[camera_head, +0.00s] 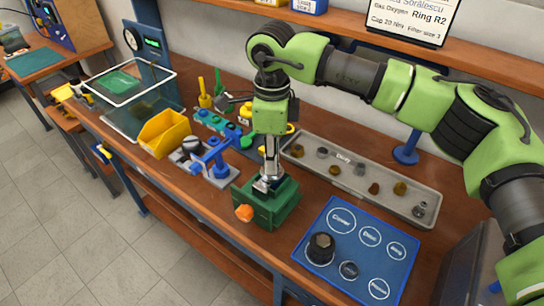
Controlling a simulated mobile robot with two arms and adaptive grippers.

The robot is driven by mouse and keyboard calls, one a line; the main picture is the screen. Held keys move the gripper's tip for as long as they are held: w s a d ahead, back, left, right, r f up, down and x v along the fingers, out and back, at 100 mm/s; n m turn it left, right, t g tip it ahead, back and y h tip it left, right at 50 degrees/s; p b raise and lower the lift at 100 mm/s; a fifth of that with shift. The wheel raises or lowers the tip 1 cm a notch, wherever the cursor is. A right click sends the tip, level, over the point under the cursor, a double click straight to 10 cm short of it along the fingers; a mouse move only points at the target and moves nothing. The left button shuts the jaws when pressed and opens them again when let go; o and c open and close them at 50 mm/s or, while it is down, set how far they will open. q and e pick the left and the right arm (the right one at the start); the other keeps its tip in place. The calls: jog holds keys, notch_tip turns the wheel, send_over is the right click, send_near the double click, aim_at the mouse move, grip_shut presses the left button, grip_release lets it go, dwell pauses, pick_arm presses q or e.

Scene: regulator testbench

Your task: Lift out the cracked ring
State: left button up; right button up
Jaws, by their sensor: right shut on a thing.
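My right gripper (265,186) comes down steeply onto the top of a green block (278,207) with an orange knob (244,213) on its front side. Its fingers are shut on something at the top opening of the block. The fingers hide what they hold, and I cannot make out the cracked ring itself. A blue mat (336,221) with labelled circles, such as Cover, Disc and Ring, lies right of the block. A black cap (320,248) and a small dark disc (349,270) are on it. My left gripper is not in view.
A grey tray (388,200) with several small parts lies behind the mat. Left of the block are a blue stand (214,158), a yellow bin (164,133) and a clear tank (140,105). A shelf with a sign (412,20) runs above, near my right arm.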

jog(key=shift+r+p, duration=1.1)
jog(key=shift+r, duration=1.3)
